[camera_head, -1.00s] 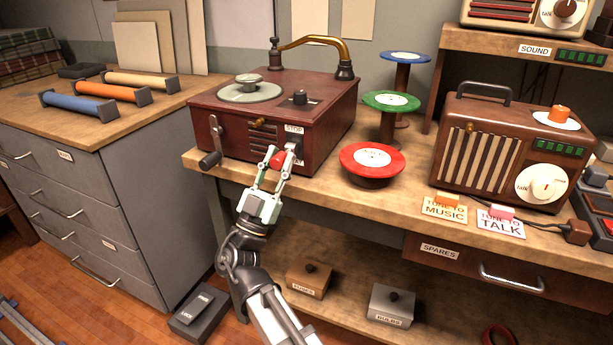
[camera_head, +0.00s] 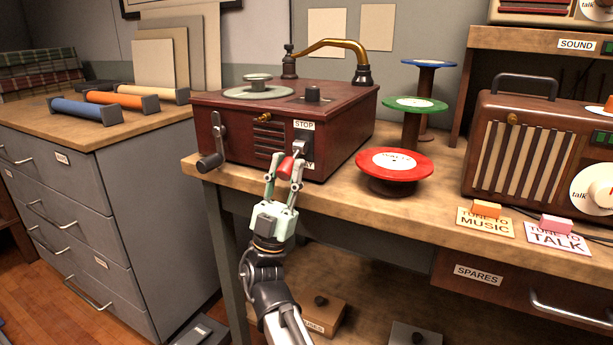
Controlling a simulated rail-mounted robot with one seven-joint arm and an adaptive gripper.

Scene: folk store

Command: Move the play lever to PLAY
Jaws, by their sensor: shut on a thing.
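The record player (camera_head: 345,115) is a dark red wooden box on the workbench, with a green-grey turntable on top. On its front is the play lever, with a red knob (camera_head: 285,164) and a dark mount (camera_head: 303,148). A STOP label (camera_head: 304,125) is above the lever. A lower label (camera_head: 307,166) is partly hidden, with only its last letter or so readable. My gripper (camera_head: 284,170) is in front of the box with its fingers closed around the red knob. The knob sits near the lower label.
A red disc (camera_head: 394,163) on a stand is just right of the player, with green (camera_head: 415,104) and blue (camera_head: 429,63) discs behind. A crank (camera_head: 213,145) hangs at the player's left front. A brown radio (camera_head: 535,145) stands farther right.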

